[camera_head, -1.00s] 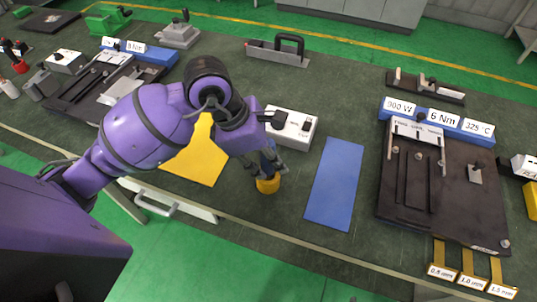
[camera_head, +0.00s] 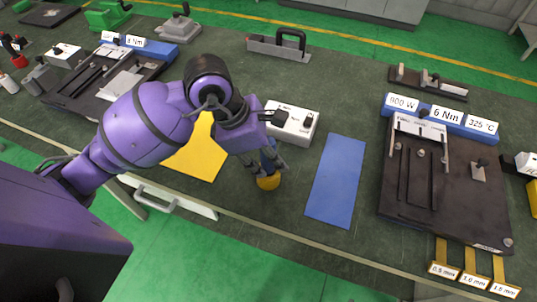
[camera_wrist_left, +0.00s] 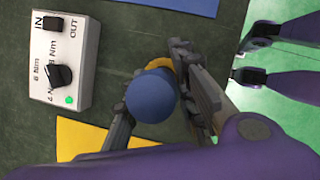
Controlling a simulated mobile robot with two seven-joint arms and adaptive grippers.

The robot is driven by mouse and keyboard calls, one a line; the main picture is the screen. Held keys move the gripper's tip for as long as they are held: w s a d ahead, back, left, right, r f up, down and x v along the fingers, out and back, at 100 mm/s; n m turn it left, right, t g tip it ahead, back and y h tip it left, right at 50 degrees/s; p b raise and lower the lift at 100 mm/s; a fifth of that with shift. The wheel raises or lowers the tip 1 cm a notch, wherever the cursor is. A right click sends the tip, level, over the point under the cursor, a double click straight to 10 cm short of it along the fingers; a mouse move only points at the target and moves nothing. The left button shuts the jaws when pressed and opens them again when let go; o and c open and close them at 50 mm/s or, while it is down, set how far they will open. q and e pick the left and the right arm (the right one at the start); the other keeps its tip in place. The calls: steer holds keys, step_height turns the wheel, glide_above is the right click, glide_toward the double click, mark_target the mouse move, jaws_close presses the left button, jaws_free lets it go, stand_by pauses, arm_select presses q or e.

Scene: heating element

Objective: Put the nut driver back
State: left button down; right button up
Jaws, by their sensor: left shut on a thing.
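The left gripper (camera_head: 268,170) is over the workbench, between the yellow and blue mats. Its fingers are shut around an upright tool with a round blue top, which I take to be the nut driver (camera_wrist_left: 152,95). In the left wrist view the blue end faces the camera, between the two fingers. A yellow round piece (camera_head: 268,183) shows just below the fingers in the head view. I cannot tell whether it is part of the tool or a holder around it. The fingers hide most of the shaft. My right gripper cannot be made out.
A white control box (camera_head: 292,125) stands just behind the gripper. The yellow mat (camera_head: 200,155) lies left and the blue mat (camera_head: 336,180) right. A dark fixture (camera_head: 445,190) with labelled blue blocks stands farther right. The bench's front edge is close to the gripper.

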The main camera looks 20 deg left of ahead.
arm_select(q)
steer(key=c, duration=1.4)
jaws_free()
steer(key=shift+o, duration=0.2)
